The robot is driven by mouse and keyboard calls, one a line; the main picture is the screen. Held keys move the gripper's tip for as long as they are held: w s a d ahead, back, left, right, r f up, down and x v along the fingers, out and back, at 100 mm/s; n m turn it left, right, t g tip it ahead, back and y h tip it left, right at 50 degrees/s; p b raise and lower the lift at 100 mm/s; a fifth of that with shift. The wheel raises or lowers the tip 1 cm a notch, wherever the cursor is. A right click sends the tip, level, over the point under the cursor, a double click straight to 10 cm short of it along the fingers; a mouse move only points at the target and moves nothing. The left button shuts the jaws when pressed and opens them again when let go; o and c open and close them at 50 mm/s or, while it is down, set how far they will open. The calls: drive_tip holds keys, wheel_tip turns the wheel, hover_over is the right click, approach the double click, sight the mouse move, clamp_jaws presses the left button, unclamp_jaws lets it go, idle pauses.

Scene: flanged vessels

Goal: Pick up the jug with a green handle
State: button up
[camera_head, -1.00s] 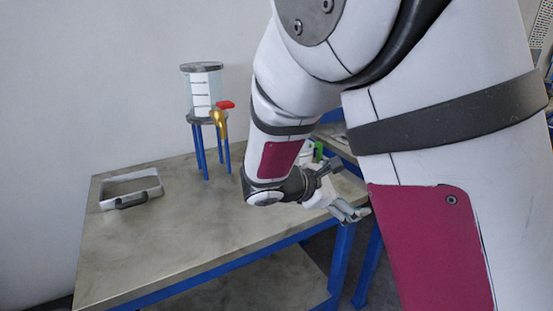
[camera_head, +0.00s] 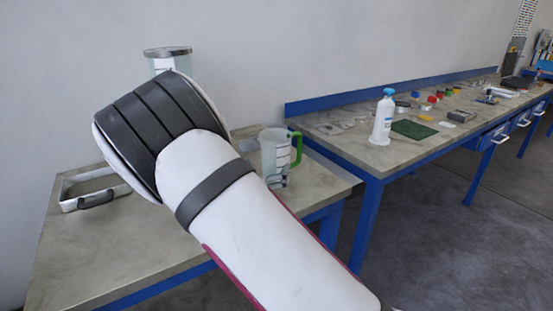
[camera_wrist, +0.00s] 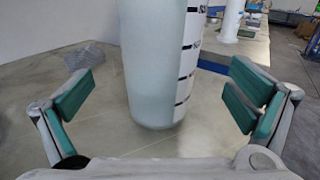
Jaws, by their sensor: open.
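The jug (camera_head: 273,160) is clear with dark scale marks and a green handle (camera_head: 297,148) on its right side. It stands upright near the right end of the left table (camera_head: 130,245). In the wrist view a tall frosted vessel with a white marked scale strip, which looks like the jug (camera_wrist: 150,70), stands upright between and beyond the fingers. My gripper (camera_wrist: 158,100) is open, with a green-padded finger on each side and a gap to the vessel on both sides. The green handle does not show in the wrist view. In the head view my arm hides my gripper.
A tray with a dark handle (camera_head: 97,200) lies at the table's left. A lidded vessel (camera_head: 167,54) stands behind my arm, mostly hidden. On the long bench at right stand a white bottle with a blue cap (camera_head: 383,118), a green mat (camera_head: 414,129) and several small parts.

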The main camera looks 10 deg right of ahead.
drive_tip(key=shift+x, duration=3.6)
drive_tip(key=shift+f, duration=0.1)
drive_tip(key=c, duration=1.4)
